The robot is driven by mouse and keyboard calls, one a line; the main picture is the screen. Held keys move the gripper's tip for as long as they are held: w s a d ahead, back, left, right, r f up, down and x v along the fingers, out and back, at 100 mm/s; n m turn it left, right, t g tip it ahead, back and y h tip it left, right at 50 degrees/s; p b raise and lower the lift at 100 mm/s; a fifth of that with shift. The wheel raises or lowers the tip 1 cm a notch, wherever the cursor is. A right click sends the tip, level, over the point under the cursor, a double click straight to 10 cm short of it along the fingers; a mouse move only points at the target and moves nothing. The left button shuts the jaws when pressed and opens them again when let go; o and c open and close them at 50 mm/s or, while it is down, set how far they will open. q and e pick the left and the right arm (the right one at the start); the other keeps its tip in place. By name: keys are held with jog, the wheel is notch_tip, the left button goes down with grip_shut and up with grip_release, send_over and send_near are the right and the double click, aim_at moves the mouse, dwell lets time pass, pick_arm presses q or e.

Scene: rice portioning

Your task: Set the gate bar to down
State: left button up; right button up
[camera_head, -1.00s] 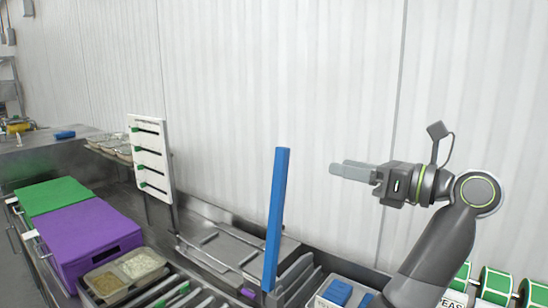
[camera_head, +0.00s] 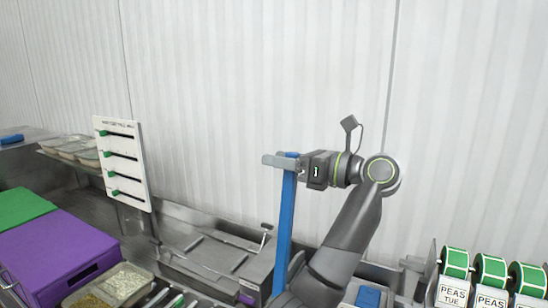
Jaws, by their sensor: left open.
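The gate bar is a long blue bar (camera_head: 286,225) standing upright, leaning very slightly. Its lower end is hidden behind my arm and the equipment. My left gripper (camera_head: 281,161) is at the top of the bar, pointing left. A grey finger crosses in front of the bar just below its top, and a bit of blue shows above the finger. The jaws are open; whether a finger touches the bar I cannot tell. My right gripper is out of view.
A white panel with green sliders (camera_head: 122,163) stands left of the bar. A purple lid (camera_head: 60,255), a green lid (camera_head: 22,207) and food trays (camera_head: 122,283) are at lower left. Label rolls (camera_head: 490,270) stand at lower right. A corrugated wall is behind.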

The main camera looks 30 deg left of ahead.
pick_arm(q)
jog(key=shift+w+d, duration=0.1)
jog(key=shift+d, duration=0.15)
jog(key=shift+c, duration=0.9)
grip_shut()
